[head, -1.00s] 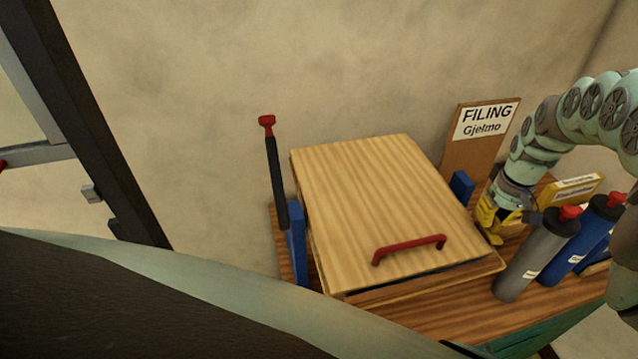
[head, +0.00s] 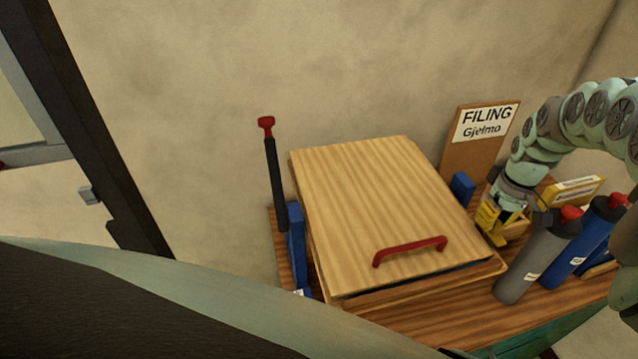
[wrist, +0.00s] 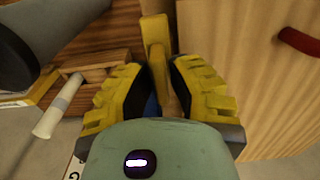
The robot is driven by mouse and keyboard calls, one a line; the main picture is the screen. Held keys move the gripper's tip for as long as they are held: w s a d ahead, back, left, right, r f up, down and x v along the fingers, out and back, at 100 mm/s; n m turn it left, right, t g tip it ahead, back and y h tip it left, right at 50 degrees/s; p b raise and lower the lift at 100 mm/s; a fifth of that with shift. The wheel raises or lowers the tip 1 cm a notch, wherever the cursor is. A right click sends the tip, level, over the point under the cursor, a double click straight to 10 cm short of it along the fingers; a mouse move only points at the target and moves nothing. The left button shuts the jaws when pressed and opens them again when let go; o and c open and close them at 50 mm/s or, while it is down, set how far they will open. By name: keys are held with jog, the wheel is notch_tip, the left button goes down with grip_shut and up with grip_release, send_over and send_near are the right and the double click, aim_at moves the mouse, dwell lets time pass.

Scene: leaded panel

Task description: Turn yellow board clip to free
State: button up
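The yellow board clip (wrist: 155,32) is a slim upright bar in the middle of the wrist view, beside the wooden board (wrist: 225,90). My gripper (wrist: 160,68) has its yellow, black-padded fingers on both sides of the bar, pads against it, and looks shut on it. In the head view my gripper (head: 494,217) points down at the right edge of the light wooden board (head: 375,200); the clip's yellow foot (head: 497,239) shows just below the fingers. The rest of the clip is hidden by the fingers.
A grey bottle (head: 535,260) and a blue bottle (head: 580,243) with red caps stand close right of my gripper. A red handle (head: 410,247) is on the board. A blue block (head: 462,187) and a "FILING" sign (head: 480,135) stand behind. A dark lever (head: 275,185) rises at left.

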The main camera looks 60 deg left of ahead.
aim_at(498, 218)
jog(key=o, duration=0.4)
jog(key=shift+r, duration=0.1)
jog(key=r, duration=0.9)
jog(key=shift+d+r, duration=0.2)
jog(key=shift+s+r, duration=0.1)
jog(key=shift+r, duration=1.1)
